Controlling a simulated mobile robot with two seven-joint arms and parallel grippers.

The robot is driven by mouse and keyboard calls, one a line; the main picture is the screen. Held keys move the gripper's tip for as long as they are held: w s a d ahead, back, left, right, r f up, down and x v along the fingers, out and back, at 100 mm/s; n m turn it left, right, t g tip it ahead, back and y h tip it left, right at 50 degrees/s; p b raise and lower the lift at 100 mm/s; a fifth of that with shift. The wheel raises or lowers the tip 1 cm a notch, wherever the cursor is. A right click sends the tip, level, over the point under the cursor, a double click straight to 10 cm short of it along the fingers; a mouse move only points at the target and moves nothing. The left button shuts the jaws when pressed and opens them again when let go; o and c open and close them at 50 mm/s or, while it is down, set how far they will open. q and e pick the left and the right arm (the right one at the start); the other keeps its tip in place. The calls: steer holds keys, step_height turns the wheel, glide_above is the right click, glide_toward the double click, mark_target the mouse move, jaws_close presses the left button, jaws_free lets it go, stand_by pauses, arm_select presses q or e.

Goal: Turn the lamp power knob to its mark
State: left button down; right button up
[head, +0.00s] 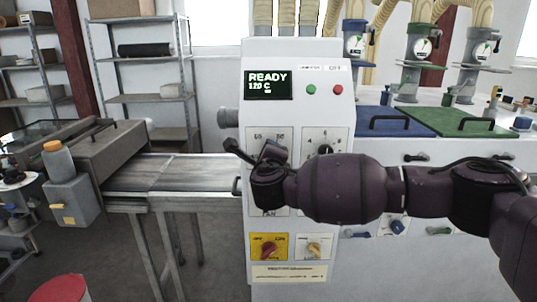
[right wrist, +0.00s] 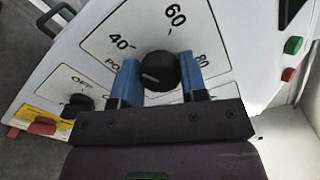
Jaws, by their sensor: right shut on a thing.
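The lamp power knob (right wrist: 158,72) is a round black knob with a pale pointer line, on a white dial plate (right wrist: 205,40) marked 40, 60 and 80. The lower part of the lettering is hidden. My right gripper (right wrist: 160,78) has its two blue fingers on either side of the knob, shut on it. The pointer line lies toward the lower left of the knob in this view. I cannot make out a separate target mark. In the head view the dial plate (head: 257,135) shows only in part; my right arm hides the knob. My left gripper is not in view.
The cabinet front also carries a black knob (head: 325,149) on the neighbouring dial, a red knob (head: 268,251) and a yellow knob (head: 314,249) lower down. A READY display (head: 268,85) and green and red buttons sit above. A conveyor (head: 175,172) stands at left.

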steer(key=shift+f+n, duration=0.1)
steer(key=shift+n, duration=0.7)
steer(key=o, duration=0.9)
steer(key=shift+s, duration=0.1)
steer(key=s+b, duration=0.1)
steer(key=s, duration=0.4)
steer(key=s+b, duration=0.1)
steer(key=s, duration=0.4)
steer(key=shift+s+d+r, duration=0.1)
steer(key=shift+s+r, duration=0.1)
steer(key=shift+s, duration=0.1)
